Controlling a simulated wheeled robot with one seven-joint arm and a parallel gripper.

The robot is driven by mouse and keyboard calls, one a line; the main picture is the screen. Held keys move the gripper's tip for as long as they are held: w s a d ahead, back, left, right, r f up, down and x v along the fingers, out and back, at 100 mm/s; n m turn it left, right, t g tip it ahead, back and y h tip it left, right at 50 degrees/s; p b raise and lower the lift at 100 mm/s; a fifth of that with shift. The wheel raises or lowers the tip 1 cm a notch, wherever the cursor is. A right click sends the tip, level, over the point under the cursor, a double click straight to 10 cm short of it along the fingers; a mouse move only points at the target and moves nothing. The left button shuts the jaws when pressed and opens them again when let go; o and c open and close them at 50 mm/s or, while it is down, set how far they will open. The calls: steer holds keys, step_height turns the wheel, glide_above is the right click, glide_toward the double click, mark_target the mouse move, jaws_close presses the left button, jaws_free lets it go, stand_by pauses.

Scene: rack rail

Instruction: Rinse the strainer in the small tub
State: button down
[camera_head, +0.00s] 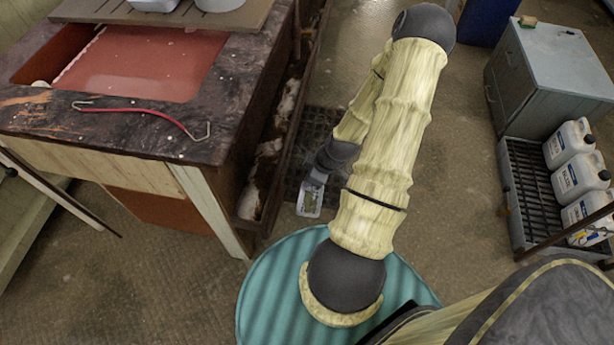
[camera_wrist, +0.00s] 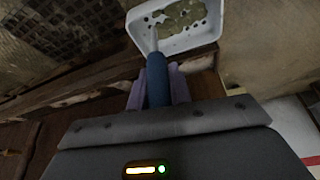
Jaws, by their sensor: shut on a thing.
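The strainer (camera_wrist: 198,38) is a white rectangular shallow basket with holes and a blue handle (camera_wrist: 157,78). Olive-brown patches show on its floor in the wrist view. My gripper (camera_wrist: 158,90) has its purple fingers shut on the handle. In the head view my gripper (camera_head: 314,178) hangs low beside the table's right side, and the strainer (camera_head: 309,204) is held out below it. Two pale containers, one at the left (camera_head: 152,4) and one at the right (camera_head: 220,4), are cut off by the top edge; I cannot tell which is the small tub.
The dark-topped table (camera_head: 130,130) has a red-brown recess (camera_head: 150,62) and a red rod with hooked ends (camera_head: 140,111). A grey-brown board (camera_head: 180,18) carries the containers. A grey cabinet (camera_head: 555,60) and white jugs (camera_head: 575,175) stand right. Floor between is open.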

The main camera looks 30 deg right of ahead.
steer(key=shift+r, duration=0.1)
steer(key=shift+r+p, duration=1.45)
